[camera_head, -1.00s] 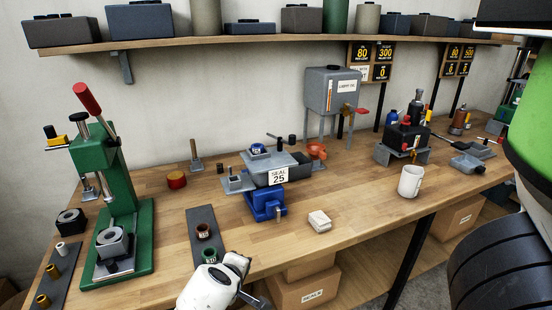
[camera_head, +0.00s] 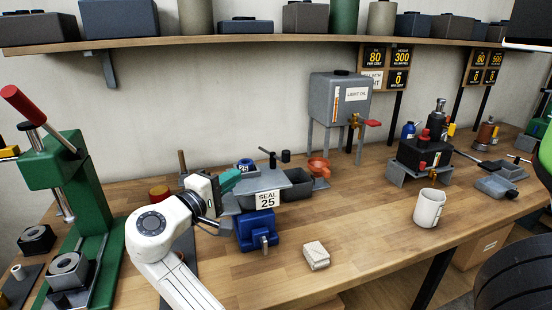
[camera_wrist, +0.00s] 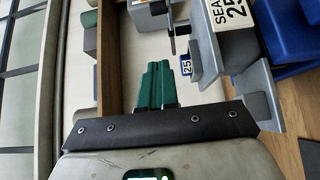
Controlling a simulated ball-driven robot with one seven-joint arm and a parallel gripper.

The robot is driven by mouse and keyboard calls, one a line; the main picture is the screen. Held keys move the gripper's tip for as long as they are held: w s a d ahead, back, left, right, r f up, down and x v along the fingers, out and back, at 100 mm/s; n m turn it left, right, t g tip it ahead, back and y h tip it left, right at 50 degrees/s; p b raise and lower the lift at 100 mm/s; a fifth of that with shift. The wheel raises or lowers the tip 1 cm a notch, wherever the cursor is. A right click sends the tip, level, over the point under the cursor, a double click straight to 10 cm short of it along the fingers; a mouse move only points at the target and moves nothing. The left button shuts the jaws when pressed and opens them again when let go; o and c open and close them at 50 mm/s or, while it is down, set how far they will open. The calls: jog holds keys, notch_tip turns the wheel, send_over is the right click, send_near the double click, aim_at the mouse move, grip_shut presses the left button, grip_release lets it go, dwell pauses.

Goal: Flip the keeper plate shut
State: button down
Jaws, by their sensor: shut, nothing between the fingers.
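A grey fixture (camera_head: 285,184) with a "SEAL 25" sign (camera_head: 267,199) stands on a blue vise (camera_head: 256,230) on the bench. I cannot tell for certain which of its grey parts is the keeper plate. A blue ring piece (camera_head: 245,165) sits on its top, and a dark-knobbed lever (camera_head: 270,155) rises behind. My gripper (camera_head: 238,176) is at the fixture's left upper side, its green fingers shut and empty. In the turned wrist view the fingers (camera_wrist: 157,72) are together beside a blue "25" tag (camera_wrist: 186,65) and the grey fixture (camera_wrist: 238,65); contact cannot be told.
A green press (camera_head: 75,190) stands left of my arm. An orange funnel (camera_head: 318,167) and grey oil tank (camera_head: 340,97) are behind right. A white mug (camera_head: 429,207) and a pale block (camera_head: 316,256) stand on the right. The front middle bench is mostly clear.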

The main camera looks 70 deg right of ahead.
jog(key=shift+d, duration=0.2)
jog(key=d, duration=0.3)
jog(key=s+d+p, duration=0.1)
jog(key=d, duration=0.2)
jog(key=d+p, duration=0.1)
jog(key=d, duration=0.2)
jog(key=shift+s, duration=0.4)
jog(key=shift+s+d+p, duration=0.65)
jog(key=shift+s+d, duration=0.45)
jog(key=shift+s, duration=0.15)
jog(key=shift+s+d, duration=0.35)
jog(key=shift+s, duration=0.1)
jog(key=shift+f, duration=0.1)
